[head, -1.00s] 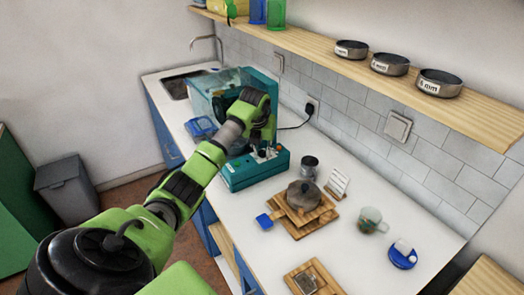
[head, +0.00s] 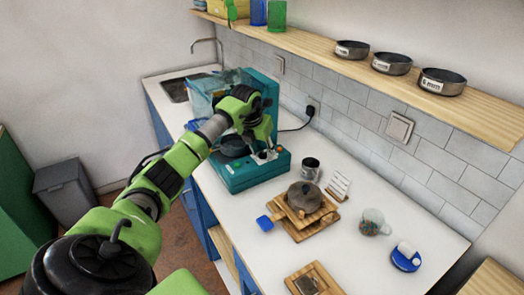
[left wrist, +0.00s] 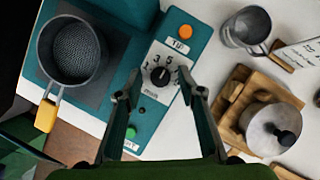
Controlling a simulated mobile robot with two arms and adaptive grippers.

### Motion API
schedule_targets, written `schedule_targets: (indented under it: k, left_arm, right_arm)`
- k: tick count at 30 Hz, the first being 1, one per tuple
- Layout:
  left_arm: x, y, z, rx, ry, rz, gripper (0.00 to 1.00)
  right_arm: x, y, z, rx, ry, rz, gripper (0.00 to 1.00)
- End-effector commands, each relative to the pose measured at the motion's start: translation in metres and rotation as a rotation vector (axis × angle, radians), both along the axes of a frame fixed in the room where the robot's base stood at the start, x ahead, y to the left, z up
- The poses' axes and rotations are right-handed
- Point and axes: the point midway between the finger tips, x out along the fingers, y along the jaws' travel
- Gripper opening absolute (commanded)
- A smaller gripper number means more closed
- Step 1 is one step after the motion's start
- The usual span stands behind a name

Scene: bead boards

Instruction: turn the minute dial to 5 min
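The minute dial (left wrist: 160,76) is a dark round knob on the teal machine's (left wrist: 158,116) panel, with printed numbers and "min" around it. A pale pointer mark shows on the knob, but I cannot tell for sure which number it points at. My left gripper (left wrist: 161,84) is open, with one finger on each side of the dial and visible gaps to it. In the head view my left gripper (head: 262,148) is over the front panel of the machine (head: 240,181). An orange button marked "TIP" (left wrist: 185,31) and a green button (left wrist: 130,133) flank the dial. My right gripper is out of view.
A pan (left wrist: 76,50) with a yellow handle sits on the machine beside the panel. A metal cup (head: 311,169), a lidded pot (head: 304,197) on wooden boards and a glass mug (head: 372,222) stand to the right. Wall shelf (head: 440,92) above.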

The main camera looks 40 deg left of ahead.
Motion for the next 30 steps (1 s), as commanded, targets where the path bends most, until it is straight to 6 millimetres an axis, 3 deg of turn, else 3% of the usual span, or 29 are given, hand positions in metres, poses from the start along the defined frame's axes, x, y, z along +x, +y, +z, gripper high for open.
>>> schedule_targets:
  k: [8, 21, 30]
  left_arm:
    - [-0.003, -0.001, 0.010, 0.002, 0.000, -0.001, 0.36]
    - [-0.035, -0.009, 0.090, 0.003, -0.002, 0.000, 0.36]
    - [-0.044, -0.013, 0.110, 0.001, 0.001, -0.001, 0.36]
  right_arm:
    - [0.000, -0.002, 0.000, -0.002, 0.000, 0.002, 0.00]
    - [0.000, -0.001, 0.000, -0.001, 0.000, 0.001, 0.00]
    - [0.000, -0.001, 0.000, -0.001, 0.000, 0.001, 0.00]
